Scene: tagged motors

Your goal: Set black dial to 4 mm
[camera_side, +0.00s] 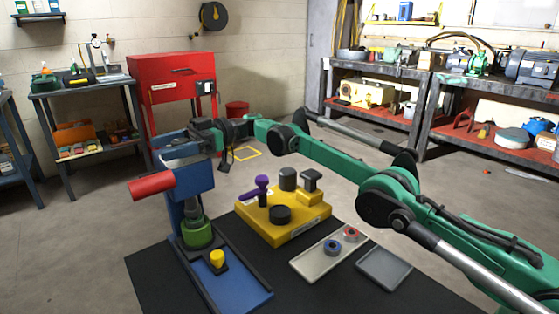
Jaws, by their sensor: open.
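A yellow block (306,226) sits on the black mat. A low round black dial (280,214) is on its top, toward the front; its scale is too small to read. My gripper (226,158) hangs behind and to the left of the block, beside the blue press, above and apart from the dial. It is open, though its fingers are small and dark here.
The blue press (182,172) with a red handle (151,185) stands left of the block. A purple knob (262,187) and grey posts (288,179) rise behind the dial. A tray with two rings (318,262) and an empty grey tray (384,268) lie right.

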